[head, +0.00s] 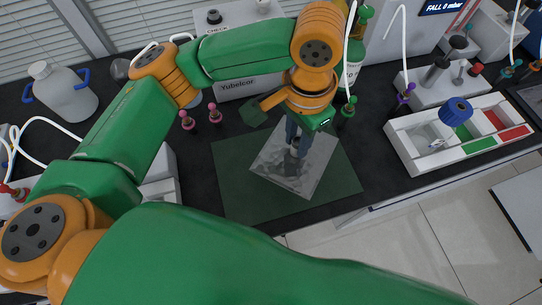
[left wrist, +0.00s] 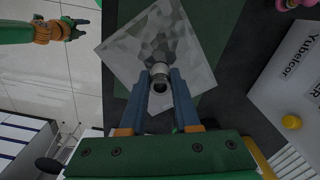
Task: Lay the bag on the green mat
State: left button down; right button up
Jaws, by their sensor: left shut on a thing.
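The bag (head: 302,172) is a grey, square, marbled pouch with a pale fitting on it. It lies over the green mat (head: 236,190) in the head view, turned at an angle to it; I cannot tell whether it touches the mat. In the left wrist view the bag (left wrist: 150,40) reaches past the edge of the mat (left wrist: 222,20). My left gripper (head: 296,146) is shut on the bag's round fitting (left wrist: 160,82), between its two blue-grey fingers. My right gripper (left wrist: 80,28) shows small in the left wrist view, apart from the bag, its fingers apart.
A white tray with coloured compartments (head: 400,136) stands right of the mat, with a blue-capped item (head: 455,112) at it. A grey Yubelcor box (head: 240,88) and a bottle (head: 354,62) stand behind. Pink-topped pieces (head: 215,114) stand left. The bench's front edge is close to the mat.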

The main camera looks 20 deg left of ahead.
aim_at(266, 150)
pick_arm(q)
jog(key=a+f, duration=0.2)
jog(key=f, duration=0.1)
jog(key=s+a+f, duration=0.1)
jog(key=a+f, duration=0.2)
jog(key=shift+s+a, duration=0.15)
jog(key=shift+a, duration=0.15)
jog(key=shift+f, duration=1.6)
jog(key=shift+f, duration=0.1)
jog(key=c, duration=0.6)
grip_release()
jog(key=shift+c, duration=0.2)
notch_tip(266, 150, up, 12)
jog(key=shift+r+p, duration=0.15)
jog(key=shift+p, duration=0.2)
